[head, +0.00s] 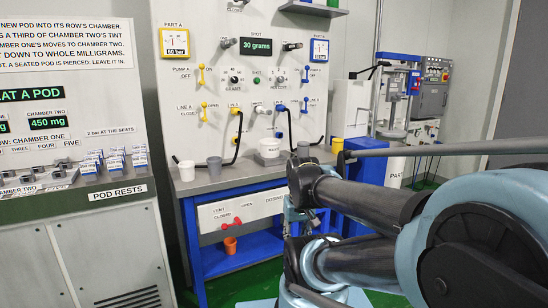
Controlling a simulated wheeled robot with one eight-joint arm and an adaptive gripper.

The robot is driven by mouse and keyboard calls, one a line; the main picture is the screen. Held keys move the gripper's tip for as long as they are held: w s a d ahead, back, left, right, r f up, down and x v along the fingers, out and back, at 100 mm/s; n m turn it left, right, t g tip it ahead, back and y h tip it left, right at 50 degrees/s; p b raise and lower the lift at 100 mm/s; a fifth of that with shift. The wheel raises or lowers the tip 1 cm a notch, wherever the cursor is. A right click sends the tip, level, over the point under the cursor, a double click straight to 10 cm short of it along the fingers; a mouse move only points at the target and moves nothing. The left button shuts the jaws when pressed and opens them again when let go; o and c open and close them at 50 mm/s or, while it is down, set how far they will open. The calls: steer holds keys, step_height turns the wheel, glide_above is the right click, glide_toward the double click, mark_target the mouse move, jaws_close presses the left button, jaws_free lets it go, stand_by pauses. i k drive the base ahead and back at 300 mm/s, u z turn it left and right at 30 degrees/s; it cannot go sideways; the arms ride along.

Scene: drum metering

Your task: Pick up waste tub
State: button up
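No tub in the head view carries a label I can read as waste, so I cannot tell which is the waste tub. A white cup (187,171) and a grey cup (215,166) stand on the left of the grey bench top. A wider white tub (269,148) stands mid-bench below the panel, with a grey cup (303,149) to its right. A yellow cup (337,145) is farther right. An orange tub (230,245) is below the bench front, under the red valve handles. My folded arm fills the lower right. I cannot make out my gripper's fingers.
The grey bench (235,180) has a blue frame and lower shelf (240,255). Black hoses hang from the wall panel close to the cups. A pod cabinet (95,250) stands at left. A press-like machine (397,95) stands at back right. Green floor shows in front.

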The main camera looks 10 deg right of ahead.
mark_target(269, 148)
steer(key=k, duration=0.95)
steer(key=u, duration=0.15)
steer(key=i, duration=0.8)
steer(key=z, duration=0.25)
steer(key=i, duration=1)
steer(key=z, duration=0.75)
steer(key=i, duration=0.3)
steer(key=z, duration=0.15)
